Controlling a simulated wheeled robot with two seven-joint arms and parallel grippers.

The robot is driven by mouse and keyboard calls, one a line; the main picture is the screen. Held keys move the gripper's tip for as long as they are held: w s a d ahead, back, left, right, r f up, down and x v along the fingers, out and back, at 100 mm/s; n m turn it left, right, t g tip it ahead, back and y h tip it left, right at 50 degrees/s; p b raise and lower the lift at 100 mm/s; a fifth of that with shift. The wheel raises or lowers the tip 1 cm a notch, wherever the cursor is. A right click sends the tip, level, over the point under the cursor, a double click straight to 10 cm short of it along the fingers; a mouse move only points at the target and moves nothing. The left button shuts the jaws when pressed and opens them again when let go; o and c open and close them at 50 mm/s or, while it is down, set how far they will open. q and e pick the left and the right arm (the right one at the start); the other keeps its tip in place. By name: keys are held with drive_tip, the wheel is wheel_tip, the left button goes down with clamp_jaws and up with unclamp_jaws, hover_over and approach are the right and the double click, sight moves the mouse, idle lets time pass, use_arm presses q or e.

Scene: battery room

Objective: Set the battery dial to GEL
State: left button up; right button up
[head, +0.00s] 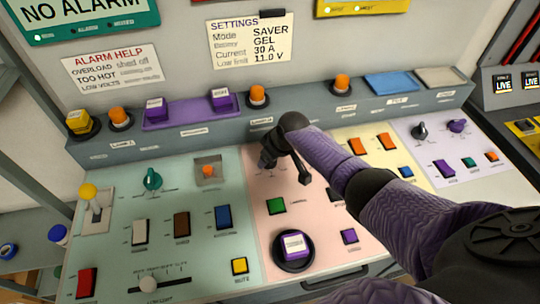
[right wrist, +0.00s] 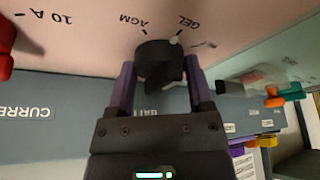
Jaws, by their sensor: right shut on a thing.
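The battery dial (right wrist: 158,62) is a dark round knob on the pink panel in the right wrist view. Its white mark lies at the upper right, beside the tick of the GEL label (right wrist: 188,22). The AGM label (right wrist: 132,22) is to the left; both labels read upside down. My right gripper (right wrist: 161,70) is shut on the dial, one purple finger on each side. In the head view my right gripper (head: 286,166) reaches down to the top of the pink panel and hides the dial. My left gripper is not in view.
A settings note (head: 250,40) on the wall lists SAVER, GEL, 30 A and 11.0 V. A green button (head: 276,206) and a purple button (head: 293,243) sit below the gripper on the pink panel. A red knob (right wrist: 5,62) is at the wrist view's left edge.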

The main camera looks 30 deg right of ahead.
drive_tip(key=o, duration=1)
drive_tip(key=shift+o, duration=1.3)
drive_tip(key=shift+r, duration=0.1)
drive_tip(key=p+v, duration=0.5)
drive_tip(key=v, duration=0.4)
drive_tip(key=shift+s+r, duration=0.2)
drive_tip(key=shift+r, duration=0.15)
drive_tip(key=shift+d, duration=0.1)
